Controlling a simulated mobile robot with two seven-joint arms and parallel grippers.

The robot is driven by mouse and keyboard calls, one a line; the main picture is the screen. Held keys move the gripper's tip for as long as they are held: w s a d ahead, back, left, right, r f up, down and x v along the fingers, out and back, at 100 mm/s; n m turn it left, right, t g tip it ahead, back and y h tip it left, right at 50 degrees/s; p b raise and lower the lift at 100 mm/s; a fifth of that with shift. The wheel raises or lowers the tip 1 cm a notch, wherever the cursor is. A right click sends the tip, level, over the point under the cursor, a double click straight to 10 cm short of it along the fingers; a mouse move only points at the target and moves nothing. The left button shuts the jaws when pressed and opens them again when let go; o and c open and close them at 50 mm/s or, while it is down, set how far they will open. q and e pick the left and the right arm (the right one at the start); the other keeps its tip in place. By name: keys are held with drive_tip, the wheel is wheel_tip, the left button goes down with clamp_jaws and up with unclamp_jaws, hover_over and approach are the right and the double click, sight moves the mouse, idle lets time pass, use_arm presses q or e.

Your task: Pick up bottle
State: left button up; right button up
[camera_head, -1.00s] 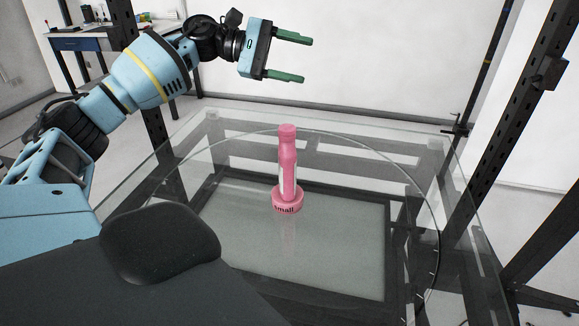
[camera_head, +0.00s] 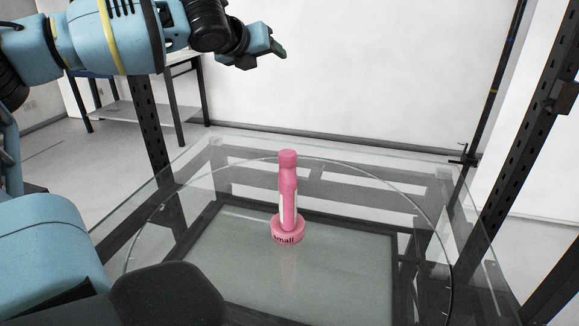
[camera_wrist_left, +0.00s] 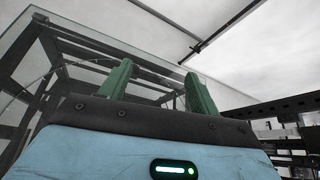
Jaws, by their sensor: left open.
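A pink bottle (camera_head: 288,190) stands upright in a round pink base marked "small" (camera_head: 287,231), on the glass turntable (camera_head: 240,262). My left gripper (camera_head: 282,52) is above and beyond the bottle in the head view, well apart from it and empty. In the left wrist view its two green fingers (camera_wrist_left: 157,85) stand apart, with nothing between them. The bottle is not in the left wrist view. My right gripper is not in view.
Dark perforated posts stand at the left (camera_head: 150,135) and right (camera_head: 508,150) of the glass. A table (camera_head: 130,112) stands at the back left. The glass around the bottle looks clear.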

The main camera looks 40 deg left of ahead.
use_arm(q)
drive_tip(key=s+d+f+g, duration=0.2)
drive_tip(key=d+f+g, duration=0.3)
drive_tip(key=d+f, duration=0.2)
drive_tip(key=g+h, duration=0.1)
drive_tip(key=g, duration=0.3)
hover_over(288, 153)
drive_tip(key=s+d, duration=0.2)
drive_tip(key=s, duration=0.1)
wheel_tip(288, 153, down, 6)
drive_tip(key=r, duration=0.1)
drive_tip(key=shift+w+a+f+n+b, duration=0.15)
drive_tip(key=shift+w+a+f+b, duration=0.1)
drive_tip(key=shift+f, duration=0.4)
drive_tip(key=shift+w+a+f+n+b, duration=0.1)
drive_tip(key=shift+a+f+n+b, duration=0.1)
drive_tip(key=shift+f, duration=0.45)
drive_tip(key=shift+w+x, duration=0.25)
drive_tip(key=shift+x, duration=1.1)
drive_tip(key=shift+w+x, duration=0.2)
drive_tip(key=shift+x, duration=1.15)
drive_tip(key=shift+d+r, duration=0.1)
drive_tip(key=shift+c, duration=0.4)
clamp_jaws()
